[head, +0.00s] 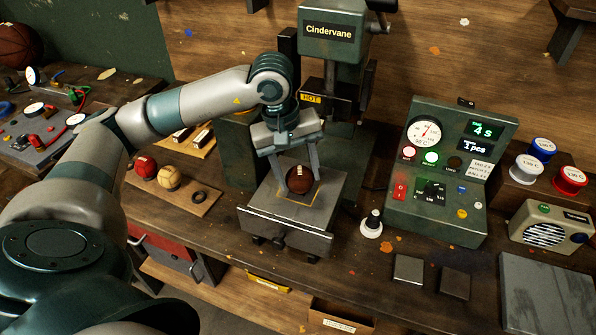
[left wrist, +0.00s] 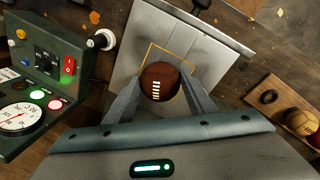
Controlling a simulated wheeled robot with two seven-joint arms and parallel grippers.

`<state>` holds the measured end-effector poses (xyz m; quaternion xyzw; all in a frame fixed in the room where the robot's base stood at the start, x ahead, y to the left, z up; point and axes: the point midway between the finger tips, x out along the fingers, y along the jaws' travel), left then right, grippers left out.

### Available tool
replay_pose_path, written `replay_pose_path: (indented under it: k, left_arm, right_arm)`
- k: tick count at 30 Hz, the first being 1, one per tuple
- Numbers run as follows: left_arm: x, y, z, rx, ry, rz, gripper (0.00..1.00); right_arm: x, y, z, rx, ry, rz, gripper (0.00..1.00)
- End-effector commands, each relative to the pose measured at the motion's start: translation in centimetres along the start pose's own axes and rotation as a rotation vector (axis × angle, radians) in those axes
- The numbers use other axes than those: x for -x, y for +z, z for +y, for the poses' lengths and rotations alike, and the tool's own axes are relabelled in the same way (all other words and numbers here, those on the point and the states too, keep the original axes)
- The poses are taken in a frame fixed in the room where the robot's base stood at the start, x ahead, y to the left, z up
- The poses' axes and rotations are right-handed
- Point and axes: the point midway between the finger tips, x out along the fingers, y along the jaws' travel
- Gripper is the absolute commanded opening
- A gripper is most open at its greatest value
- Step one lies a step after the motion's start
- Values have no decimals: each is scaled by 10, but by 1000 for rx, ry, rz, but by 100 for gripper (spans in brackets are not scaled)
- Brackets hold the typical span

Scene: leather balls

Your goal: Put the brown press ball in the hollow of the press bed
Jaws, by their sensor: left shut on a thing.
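The brown press ball (head: 301,179) is at the middle of the grey press bed (head: 268,215), inside a yellow outline. My left gripper (head: 301,186) reaches down from above and is shut on the ball, one finger on each side. In the left wrist view the brown ball (left wrist: 160,81) shows white lacing between the two fingertips of the gripper (left wrist: 161,88), over the bed (left wrist: 205,45). The hollow is hidden under the ball, and I cannot tell whether the ball touches the bed. My right gripper is not in view.
The green press head (head: 334,45), labelled Cindervane, stands behind the bed. A wooden board (head: 190,205) with a red ball, a tan ball and a ring lies left.

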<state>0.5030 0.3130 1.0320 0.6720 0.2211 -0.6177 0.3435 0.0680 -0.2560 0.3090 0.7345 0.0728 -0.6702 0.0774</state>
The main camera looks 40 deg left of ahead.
Motion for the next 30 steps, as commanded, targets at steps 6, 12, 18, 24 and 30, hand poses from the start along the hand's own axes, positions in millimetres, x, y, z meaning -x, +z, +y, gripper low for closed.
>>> replay_pose_path:
  k: [6, 12, 18, 24, 30]
  left_arm:
    - [-1, 0, 0, 0, 1, 0, 25]
    - [-2, 0, 0, 0, 0, 0, 55]
    - [-2, 0, 0, 0, 0, 0, 69]
    - [-2, 0, 0, 0, 0, 0, 69]
    - [2, 0, 0, 0, 1, 0, 69]
  right_arm:
    - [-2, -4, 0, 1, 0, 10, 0]
    - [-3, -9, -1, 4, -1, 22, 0]
    - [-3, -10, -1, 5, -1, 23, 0]
    - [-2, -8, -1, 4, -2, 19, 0]
    - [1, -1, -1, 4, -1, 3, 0]
